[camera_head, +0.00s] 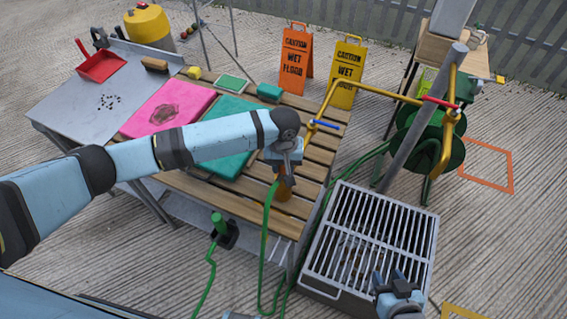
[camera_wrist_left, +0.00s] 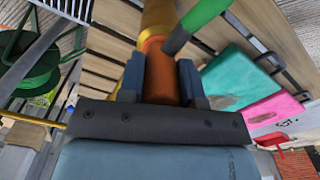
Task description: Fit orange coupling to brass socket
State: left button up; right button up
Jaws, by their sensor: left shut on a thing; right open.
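My left gripper (camera_head: 285,160) points down over the slatted wooden table and is shut on the orange coupling (camera_head: 285,188). In the left wrist view the orange coupling (camera_wrist_left: 158,68) sits between the two fingers (camera_wrist_left: 161,82), with a green hose (camera_wrist_left: 196,20) running off its side. A brass-yellow cylinder (camera_wrist_left: 158,16), perhaps the brass socket, lies in line beyond the coupling; I cannot tell whether they are joined or only lined up. My right gripper (camera_head: 397,283) is open and empty at the near edge of the grill.
A barred metal grill (camera_head: 370,240) stands right of the slatted table (camera_head: 225,208). Yellow pipe (camera_head: 375,92) with a blue handle (camera_head: 325,124) rises behind my left gripper. A green hose reel (camera_head: 430,140) stands at right. Pink (camera_head: 168,108) and teal (camera_head: 226,140) pads lie on the table.

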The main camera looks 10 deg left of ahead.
pick_arm(q)
jog(key=shift+f, duration=0.1)
jog(key=o, duration=1)
jog(key=shift+c, duration=0.2)
notch_tip(320, 180, up, 14)
jog(key=s+d+f+m+t+h+p, duration=0.15)
jog(key=s+d+f+t+h, duration=0.4)
jog(key=f, duration=0.55)
jog(key=s+a+f+m+t+y, duration=0.1)
jog(key=s+a+f+t, duration=0.1)
jog(key=s+a, duration=0.5)
jog(key=s+a+f+m+t+y+p, duration=0.1)
jog(key=s+a+f+m+t, duration=0.1)
jog(key=s+a+f, duration=0.3)
jog(key=s+a+t, duration=0.1)
jog(key=s+a, duration=0.1)
jog(key=s, duration=0.2)
jog(key=shift+s, duration=0.35)
